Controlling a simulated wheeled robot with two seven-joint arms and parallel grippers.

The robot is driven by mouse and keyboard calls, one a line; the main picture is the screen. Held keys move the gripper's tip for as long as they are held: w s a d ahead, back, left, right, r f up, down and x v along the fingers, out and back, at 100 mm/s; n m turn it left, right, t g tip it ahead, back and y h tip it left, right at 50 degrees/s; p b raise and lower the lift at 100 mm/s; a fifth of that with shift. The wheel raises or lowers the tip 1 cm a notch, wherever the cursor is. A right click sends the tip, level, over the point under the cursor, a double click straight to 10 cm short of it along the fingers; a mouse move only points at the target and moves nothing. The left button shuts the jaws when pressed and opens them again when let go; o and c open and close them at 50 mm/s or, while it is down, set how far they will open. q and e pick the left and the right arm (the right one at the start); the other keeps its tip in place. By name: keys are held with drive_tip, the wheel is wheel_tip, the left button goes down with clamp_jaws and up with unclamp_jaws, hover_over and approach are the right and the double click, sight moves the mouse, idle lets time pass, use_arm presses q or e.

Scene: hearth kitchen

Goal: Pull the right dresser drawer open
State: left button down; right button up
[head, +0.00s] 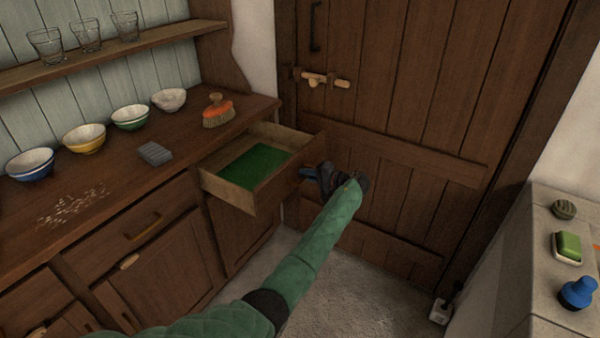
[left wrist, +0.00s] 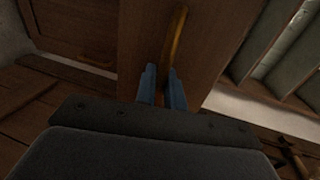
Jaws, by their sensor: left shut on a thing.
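The right dresser drawer (head: 232,199) is pulled well out from the dresser in the head view. Its green-lined inside shows and looks empty. My left gripper (head: 312,173) is at the drawer's front, on the door side. In the left wrist view the blue fingers (left wrist: 163,90) are shut on the drawer's handle (left wrist: 176,40), a slim brass-coloured bar. The drawer front (left wrist: 205,50) fills the middle of that view. In the head view the handle is hidden behind the drawer front and my gripper. My right gripper is not in view.
A plank door (head: 400,110) stands close beyond my left gripper. A pale ledge (head: 540,215) with small items is at right.

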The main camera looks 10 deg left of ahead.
use_arm(q)
drive_tip(key=shift+s+d+f, duration=0.1)
drive_tip(key=shift+s+d, duration=0.05)
drive_tip(key=shift+d, duration=0.1)
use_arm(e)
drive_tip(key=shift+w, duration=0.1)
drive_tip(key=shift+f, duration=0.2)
use_arm(q)
drive_tip(key=c, duration=1.6)
unclamp_jaws()
drive_tip(key=shift+c, duration=0.2)
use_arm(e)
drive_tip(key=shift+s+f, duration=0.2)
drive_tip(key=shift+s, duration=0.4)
